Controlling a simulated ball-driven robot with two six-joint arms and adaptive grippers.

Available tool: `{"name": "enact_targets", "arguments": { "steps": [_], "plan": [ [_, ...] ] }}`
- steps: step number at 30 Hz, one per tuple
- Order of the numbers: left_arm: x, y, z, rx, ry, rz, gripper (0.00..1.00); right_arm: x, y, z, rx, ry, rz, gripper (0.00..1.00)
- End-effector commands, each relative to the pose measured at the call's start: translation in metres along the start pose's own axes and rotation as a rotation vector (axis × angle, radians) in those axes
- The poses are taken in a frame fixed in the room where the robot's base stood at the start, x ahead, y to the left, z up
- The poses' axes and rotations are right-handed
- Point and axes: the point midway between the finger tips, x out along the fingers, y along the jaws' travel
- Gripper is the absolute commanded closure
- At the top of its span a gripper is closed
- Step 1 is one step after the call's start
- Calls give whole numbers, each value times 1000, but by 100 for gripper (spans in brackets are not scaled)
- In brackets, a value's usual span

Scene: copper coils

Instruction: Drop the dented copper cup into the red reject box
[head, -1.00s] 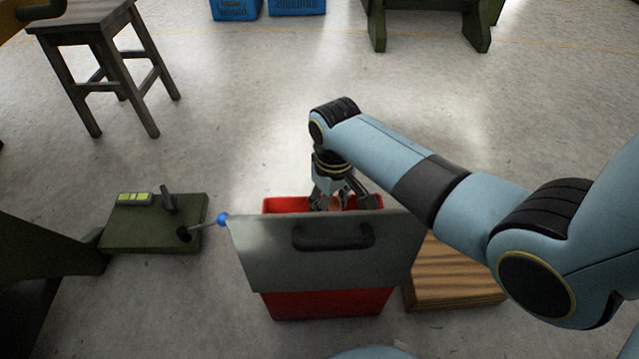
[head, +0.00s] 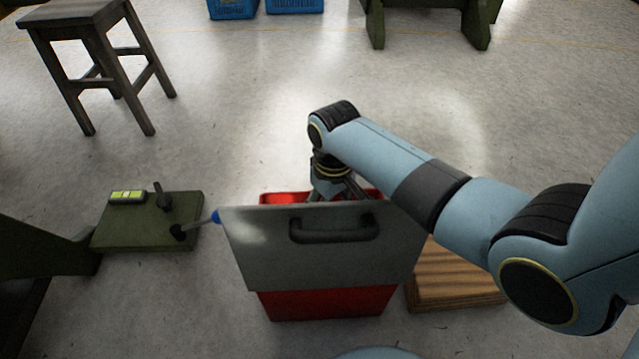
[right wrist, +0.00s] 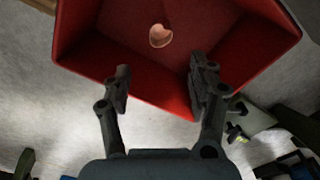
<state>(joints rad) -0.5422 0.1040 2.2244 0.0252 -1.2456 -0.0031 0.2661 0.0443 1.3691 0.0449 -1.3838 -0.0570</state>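The red reject box (head: 325,304) stands on the floor, and its grey lid (head: 330,260) with a dark handle is raised on the near side. My right gripper (right wrist: 161,72) is at the box's opening. Its two fingers are spread wide with nothing between them. In the head view the lid hides its fingertips. The copper cup (right wrist: 160,36) shows small inside the box in the right wrist view, below and apart from the fingers. I cannot tell whether it rests on the bottom or is still falling. Its dent is too small to make out. My left gripper is out of view.
A green board (head: 150,222) with a blue-knobbed lever lies left of the box. A wooden block (head: 455,278) is at its right. A stool (head: 95,60) stands far left; blue crates (head: 294,5) and a green bench (head: 428,12) are at the back. The floor behind the box is clear.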

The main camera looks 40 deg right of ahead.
Motion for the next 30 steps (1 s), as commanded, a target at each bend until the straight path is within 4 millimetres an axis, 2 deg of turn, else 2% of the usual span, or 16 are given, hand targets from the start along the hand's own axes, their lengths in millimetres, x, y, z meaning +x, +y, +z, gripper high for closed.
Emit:
{"name": "enact_targets", "arguments": {
  "steps": [11,14,24,30],
  "plan": [
    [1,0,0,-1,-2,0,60,-4,0,0,0,1,0,34],
    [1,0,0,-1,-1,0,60,-18,0,-1,0,4,0,34],
    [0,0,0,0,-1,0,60,-92,0,-1,-1,4,1,34],
    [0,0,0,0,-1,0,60,-116,0,0,0,1,1,34]
  ]
}}
